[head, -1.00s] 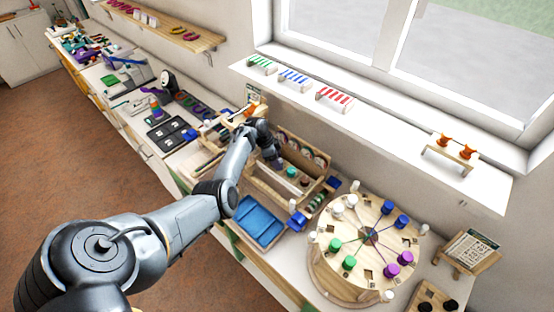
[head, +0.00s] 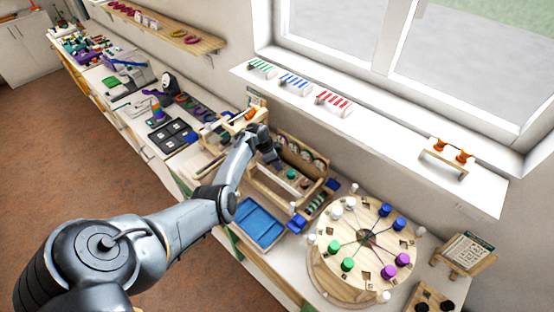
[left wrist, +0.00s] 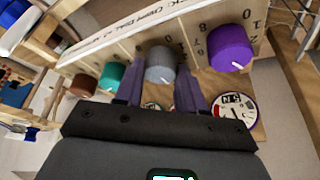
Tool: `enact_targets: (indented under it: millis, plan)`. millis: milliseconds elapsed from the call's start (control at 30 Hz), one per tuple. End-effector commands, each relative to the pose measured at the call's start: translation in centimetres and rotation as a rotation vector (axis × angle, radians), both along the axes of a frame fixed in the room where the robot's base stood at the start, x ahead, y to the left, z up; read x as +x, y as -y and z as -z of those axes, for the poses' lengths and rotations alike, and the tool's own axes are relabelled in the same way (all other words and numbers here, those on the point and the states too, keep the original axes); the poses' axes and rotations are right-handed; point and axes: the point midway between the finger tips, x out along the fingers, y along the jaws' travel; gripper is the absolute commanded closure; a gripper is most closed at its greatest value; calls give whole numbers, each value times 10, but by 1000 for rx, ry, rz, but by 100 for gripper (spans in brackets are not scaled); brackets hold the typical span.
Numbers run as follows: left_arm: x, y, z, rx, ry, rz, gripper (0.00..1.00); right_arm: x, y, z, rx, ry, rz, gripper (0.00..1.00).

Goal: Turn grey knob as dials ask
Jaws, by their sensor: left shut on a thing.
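The grey knob (left wrist: 160,63) is on a wooden panel with printed numbers, in the middle of the left wrist view, with a pale pointer mark on its face. My left gripper (left wrist: 160,84) is shut on it, one finger on each side. A purple knob (left wrist: 230,48) is to its right; a teal knob (left wrist: 112,75) and a brown knob (left wrist: 83,85) are to its left. A white dial (left wrist: 234,108) is below the purple knob. The dial below the grey knob is mostly hidden by my gripper. In the head view, my left gripper (head: 273,160) reaches into the wooden dial stand (head: 325,171).
A blue tray (head: 258,222) lies in front of the stand. A round wooden board (head: 340,262) with coloured pegs is to the right. The window sill (head: 390,127) holds small coloured racks. Crowded boards line the counter to the left.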

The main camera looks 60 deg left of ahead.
Motion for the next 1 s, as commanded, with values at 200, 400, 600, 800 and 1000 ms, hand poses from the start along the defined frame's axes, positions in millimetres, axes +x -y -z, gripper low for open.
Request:
enact_targets:
  millis: [200, 400, 600, 800, 1000]
  plan:
    - [0, 2, -4, 1, -1, -161, 91, 0, 0, -27, 0, 1, 0, 57]
    - [-1, 2, -3, 0, -1, -301, 91, 0, -1, -40, 3, 1, 1, 57]
    - [0, 3, -2, 1, -1, -399, 91, 0, -1, -47, 6, 1, 4, 57]
    - [0, 3, -1, 0, 0, -447, 91, 0, -2, -50, 8, 1, 6, 57]
    - [0, 3, 0, -1, 0, -459, 91, 0, -2, -50, 8, 1, 5, 57]
